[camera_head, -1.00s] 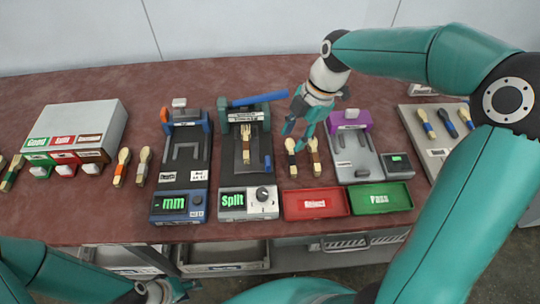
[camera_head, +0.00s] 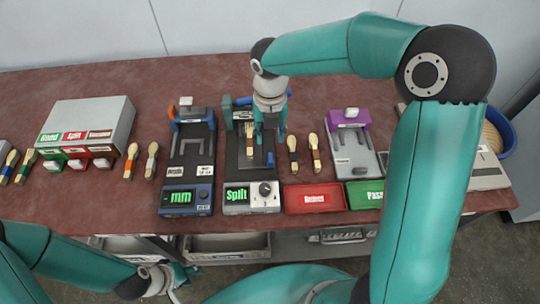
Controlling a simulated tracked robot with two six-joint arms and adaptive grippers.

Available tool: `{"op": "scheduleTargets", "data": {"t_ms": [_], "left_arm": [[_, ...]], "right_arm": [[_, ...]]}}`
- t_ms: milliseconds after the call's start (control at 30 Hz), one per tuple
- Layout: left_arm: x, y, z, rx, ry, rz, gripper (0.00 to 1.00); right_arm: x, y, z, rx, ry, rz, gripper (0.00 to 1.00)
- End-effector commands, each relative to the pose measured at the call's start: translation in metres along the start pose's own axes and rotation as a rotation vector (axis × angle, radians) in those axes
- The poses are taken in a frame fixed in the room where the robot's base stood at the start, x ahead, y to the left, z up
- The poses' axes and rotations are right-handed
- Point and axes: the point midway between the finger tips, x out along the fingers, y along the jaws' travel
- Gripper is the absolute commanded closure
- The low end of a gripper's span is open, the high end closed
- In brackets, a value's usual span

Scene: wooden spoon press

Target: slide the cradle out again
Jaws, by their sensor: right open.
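The press has a dark bed (camera_head: 233,172) with a green frame and a blue bar at its back. A wooden spoon with a brown band (camera_head: 250,143) lies on the cradle in the press; the cradle's edges are hard to make out. A small blue knob (camera_head: 270,160) shows at the right side of the bed. My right gripper (camera_head: 270,142) is open and points down over the right side of the press, just above the knob; contact cannot be told. It hides part of the frame. My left gripper (camera_head: 170,282) is low at the front, away from the table top; its jaws are unclear.
The Split display box (camera_head: 237,196) with a dial stands in front of the press. A blue gauge (camera_head: 182,198) stands left. Two spoons (camera_head: 314,152), a red tray (camera_head: 314,205) and a green tray (camera_head: 365,202) lie right. A purple-topped device (camera_head: 349,118) stands beyond.

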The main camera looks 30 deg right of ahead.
Motion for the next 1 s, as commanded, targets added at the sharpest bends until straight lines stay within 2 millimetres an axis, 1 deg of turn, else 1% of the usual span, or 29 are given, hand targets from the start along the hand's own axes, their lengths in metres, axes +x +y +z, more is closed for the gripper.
{"op": "scheduleTargets", "data": {"t_ms": [33, 100, 300, 500, 700, 967, 1000], "left_arm": [[-0.001, 0.0, 0.0, 0.0, 0.0, 0.0, 0.6], [-0.002, 0.001, 0.0, 0.0, 0.0, 0.0, 0.6], [-0.003, 0.001, 0.0, 0.0, 0.0, 0.0, 0.6], [-0.004, 0.001, 0.0, 0.0, 0.0, 0.0, 0.6], [-0.004, 0.001, 0.0, 0.0, 0.0, 0.0, 0.6], [-0.004, 0.001, 0.0, 0.0, 0.0, 0.0, 0.6], [-0.004, 0.001, 0.0, 0.0, 0.0, 0.0, 0.6]], "right_arm": [[0.013, 0.0, -0.001, 0.001, 0.005, -0.003, 0.58], [0.028, -0.001, -0.001, 0.0, 0.006, -0.003, 0.58], [0.07, -0.001, -0.001, 0.001, 0.005, -0.002, 0.58], [0.097, 0.0, 0.0, 0.001, 0.002, -0.001, 0.58], [0.108, 0.0, 0.0, 0.001, 0.001, 0.0, 0.58], [0.108, 0.0, 0.0, 0.001, 0.0, 0.001, 0.58], [0.108, 0.0, 0.0, 0.001, 0.0, 0.001, 0.65]]}}
